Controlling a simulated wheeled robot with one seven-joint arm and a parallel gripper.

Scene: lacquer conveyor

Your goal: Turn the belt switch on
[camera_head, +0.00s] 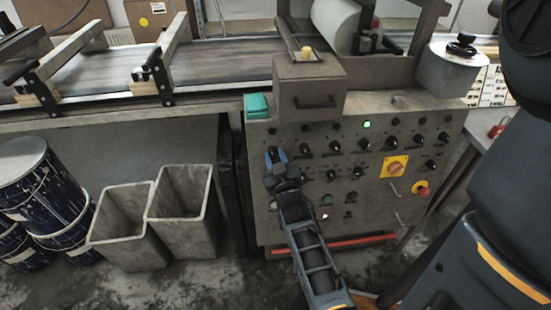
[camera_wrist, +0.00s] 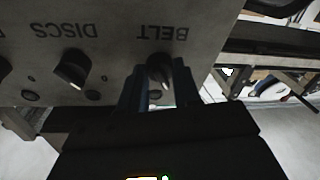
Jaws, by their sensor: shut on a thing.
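The belt switch (camera_wrist: 158,68) is a black rotary knob under the upside-down label BELT in the wrist view. My gripper (camera_wrist: 160,88) has its two blue fingers on either side of this knob and is shut on it. In the head view my gripper (camera_head: 276,156) reaches the upper left of the grey control panel (camera_head: 262,205), and its fingers cover the knob there. A small light spot shows just below the knob in the wrist view.
The DISCS knob (camera_wrist: 72,68) sits beside the belt switch. More knobs, a green lamp (camera_head: 367,124), a yellow-plated switch (camera_head: 395,167) and a red button (camera_head: 422,190) are on the panel. Two grey bins (camera_head: 127,225) and blue drums (camera_head: 40,185) stand left. The conveyor (camera_head: 215,62) runs behind.

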